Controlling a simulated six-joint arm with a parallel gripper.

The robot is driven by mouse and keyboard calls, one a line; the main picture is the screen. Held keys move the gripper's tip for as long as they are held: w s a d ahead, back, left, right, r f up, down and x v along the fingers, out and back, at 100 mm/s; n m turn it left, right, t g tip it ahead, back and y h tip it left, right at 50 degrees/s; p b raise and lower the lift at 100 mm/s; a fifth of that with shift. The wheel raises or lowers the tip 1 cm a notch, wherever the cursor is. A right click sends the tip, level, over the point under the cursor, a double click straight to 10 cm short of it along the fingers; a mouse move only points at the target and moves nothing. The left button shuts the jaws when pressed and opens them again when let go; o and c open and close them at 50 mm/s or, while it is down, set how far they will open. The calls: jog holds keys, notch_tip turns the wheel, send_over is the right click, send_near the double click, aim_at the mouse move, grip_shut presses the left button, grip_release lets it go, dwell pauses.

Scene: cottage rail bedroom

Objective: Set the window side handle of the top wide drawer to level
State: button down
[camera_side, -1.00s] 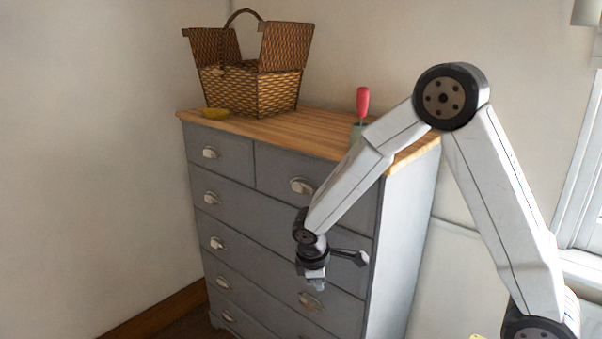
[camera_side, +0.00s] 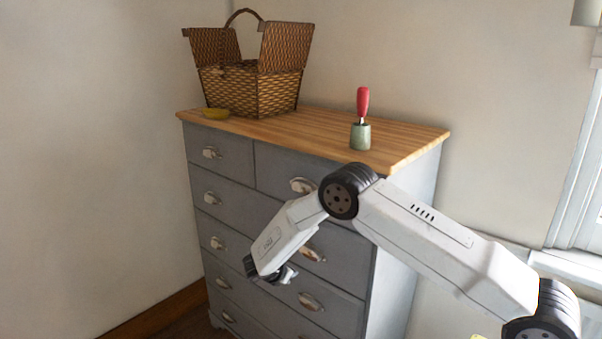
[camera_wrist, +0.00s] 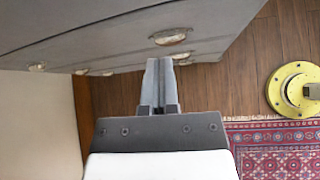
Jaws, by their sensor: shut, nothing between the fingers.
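The grey chest (camera_side: 334,263) has a wide drawer below its two small top drawers. The window-side handle (camera_side: 314,254) of this wide drawer is a metal cup pull, partly behind my arm. It seems to slope much like the pulls around it, but I cannot tell its exact tilt. The other handle (camera_side: 212,198) of this drawer is in clear view. My gripper (camera_side: 287,275) is lower and left of the window-side handle, apart from it. In the wrist view my gripper (camera_wrist: 160,62) is shut and empty, near a cup pull (camera_wrist: 180,58) I cannot identify.
A wall is close at the left. A patterned rug (camera_wrist: 275,150) lies on the wooden floor.

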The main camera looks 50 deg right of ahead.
aim_at(315, 265)
jog(key=shift+w+f, duration=0.1)
jog(key=shift+w, duration=0.05)
jog(key=shift+d, duration=0.15)
jog(key=x, duration=0.9)
jog(key=shift+d+f, duration=0.3)
jog(key=shift+s+r, duration=0.15)
jog(key=shift+r, duration=0.85)
jog(key=shift+s+r, duration=0.2)
jog(key=shift+r, duration=0.8)
jog(key=shift+s+r, duration=0.1)
jog(key=shift+r, duration=0.65)
jog(key=shift+f, duration=0.15)
